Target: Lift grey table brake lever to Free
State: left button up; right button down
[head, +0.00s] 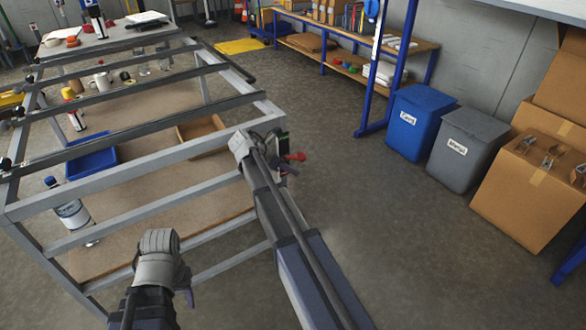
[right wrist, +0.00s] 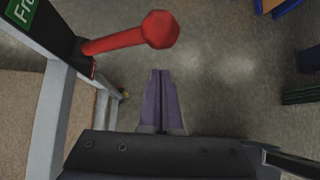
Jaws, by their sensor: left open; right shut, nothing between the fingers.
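The grey table (head: 150,172) is an open metal frame with cross bars and a brown lower shelf. Its brake lever (head: 296,157) is red and sticks out at the near right corner. In the right wrist view the lever (right wrist: 118,40) has a hexagonal knob and comes out of a dark plate. A green label (right wrist: 20,10) reading "Fr", cut off by the frame, is at the plate's top. My right gripper (right wrist: 162,72) is shut and empty, its tips just below the knob in the picture, apart from it. My left gripper (head: 188,292) is low beside the table's near side, its fingers mostly hidden.
A blue tray (head: 92,163), bottles and cups are on the table's shelf. A blue bin (head: 420,120), a grey bin (head: 464,148) and cardboard boxes (head: 530,190) stand at the right. The floor between table and bins is clear.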

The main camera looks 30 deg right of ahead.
jog(key=w+a+f+p+v, duration=0.1)
jog(key=p+v, duration=0.5)
jog(key=v, duration=0.3)
jog(key=shift+a+r+p, duration=0.2)
jog(key=shift+p, duration=0.15)
jog(key=s+a+r+m+y+p, duration=0.3)
jog(key=s+a+m+y+p, duration=0.4)
jog(key=s+a+m, duration=0.8)
jog(key=s+a+p, duration=0.2)
jog(key=s+a, duration=0.7)
jog(key=s, duration=0.1)
jog(key=shift+r+m, duration=0.15)
jog(key=shift+m, duration=0.15)
jog(key=shift+s+a, duration=0.1)
